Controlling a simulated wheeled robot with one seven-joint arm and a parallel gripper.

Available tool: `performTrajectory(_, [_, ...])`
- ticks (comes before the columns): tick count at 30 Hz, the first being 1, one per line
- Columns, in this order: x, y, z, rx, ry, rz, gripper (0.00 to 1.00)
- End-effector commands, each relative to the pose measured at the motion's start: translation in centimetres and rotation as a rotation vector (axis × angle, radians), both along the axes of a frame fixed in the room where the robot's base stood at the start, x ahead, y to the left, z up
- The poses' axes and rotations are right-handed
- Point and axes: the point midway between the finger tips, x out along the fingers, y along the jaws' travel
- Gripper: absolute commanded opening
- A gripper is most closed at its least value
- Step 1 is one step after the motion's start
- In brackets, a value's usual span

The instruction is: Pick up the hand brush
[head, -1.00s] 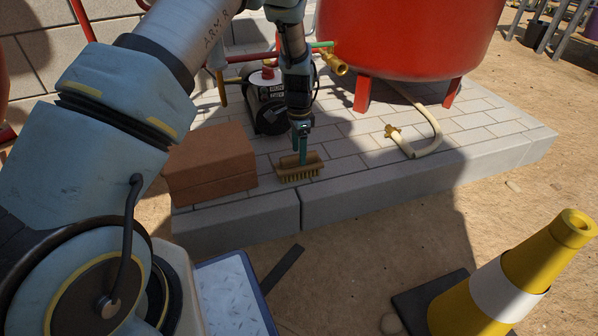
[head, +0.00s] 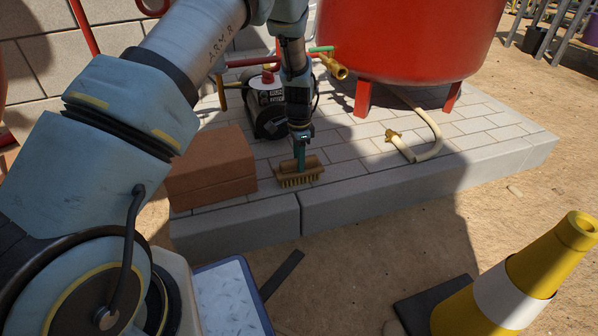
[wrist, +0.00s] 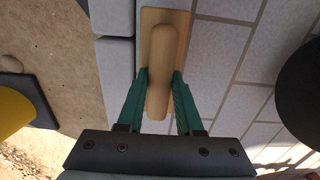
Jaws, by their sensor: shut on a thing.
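The hand brush (head: 299,178) has a wooden block with bristles pointing down, and is at the paved slab near its front edge. In the wrist view its wooden back and rounded handle (wrist: 158,70) lie between the green fingers. My gripper (head: 300,160) is above the brush, pointing down, with its fingers shut on the handle; it also shows in the wrist view (wrist: 160,85). Whether the bristles touch the paving or hang just above it, I cannot tell.
A cream hose (head: 425,148) lies to the right. A yellow cone (head: 520,275) stands at front right.

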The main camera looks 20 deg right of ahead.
Motion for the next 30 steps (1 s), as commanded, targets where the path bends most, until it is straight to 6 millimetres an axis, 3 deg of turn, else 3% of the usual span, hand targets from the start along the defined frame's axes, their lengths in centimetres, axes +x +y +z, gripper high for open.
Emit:
performTrajectory(17, [0.0, 0.0, 0.3, -0.001, -0.001, 0.000, 0.00])
performTrajectory(20, [0.1, 0.0, 1.4, -0.001, -0.002, 0.000, 0.00])
performTrajectory(30, [0.1, -0.1, 8.0, -0.002, -0.002, 0.000, 0.00])
